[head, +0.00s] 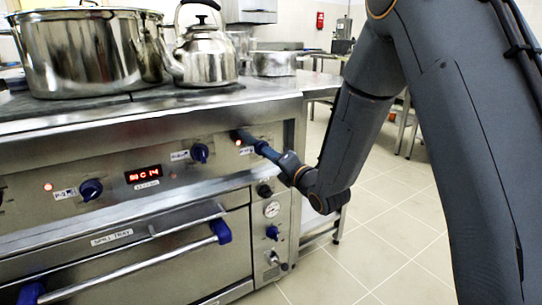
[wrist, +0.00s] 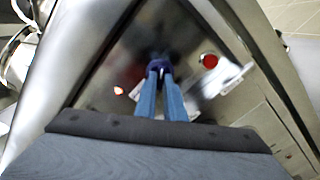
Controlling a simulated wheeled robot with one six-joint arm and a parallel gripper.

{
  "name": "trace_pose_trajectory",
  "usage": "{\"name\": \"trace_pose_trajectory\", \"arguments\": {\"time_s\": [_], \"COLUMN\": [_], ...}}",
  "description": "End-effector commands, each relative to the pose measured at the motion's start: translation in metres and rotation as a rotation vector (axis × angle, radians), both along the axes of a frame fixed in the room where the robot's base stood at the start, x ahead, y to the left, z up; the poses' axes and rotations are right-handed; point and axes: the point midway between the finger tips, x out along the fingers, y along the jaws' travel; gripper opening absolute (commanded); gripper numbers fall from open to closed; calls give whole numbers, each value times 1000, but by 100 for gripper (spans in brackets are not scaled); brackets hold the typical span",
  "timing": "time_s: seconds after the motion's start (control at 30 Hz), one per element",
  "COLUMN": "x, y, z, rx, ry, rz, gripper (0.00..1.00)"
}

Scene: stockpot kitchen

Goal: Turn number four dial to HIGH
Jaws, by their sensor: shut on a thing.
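The stove's control panel (head: 120,172) carries a row of dark blue dials. One dial (head: 91,189) sits left of the red digital display, and another dial (head: 200,152) sits right of it. My gripper (head: 250,140) is at the rightmost dial on this row and hides most of it in the head view. In the wrist view that dark blue dial (wrist: 157,64) shows at the fingertips of my gripper (wrist: 160,76), which is shut on it. The dial's pointer and scale marks cannot be made out.
A large steel pot (head: 85,50) and a kettle (head: 205,52) stand on the stove top. A blue-ended oven handle (head: 140,263) juts out below the panel. Smaller knobs and a gauge (head: 271,210) sit lower right. Open tiled floor (head: 385,235) lies to the right.

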Motion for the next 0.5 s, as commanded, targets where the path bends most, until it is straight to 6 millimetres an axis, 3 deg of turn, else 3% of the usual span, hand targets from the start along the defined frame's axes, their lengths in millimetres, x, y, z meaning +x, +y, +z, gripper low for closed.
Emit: {"name": "trace_pose_trajectory", "arguments": {"time_s": [0.5], "x": [-1], "y": [0], "z": [1], "rx": [290], "ry": [197], "rz": [-1], "gripper": [0]}}
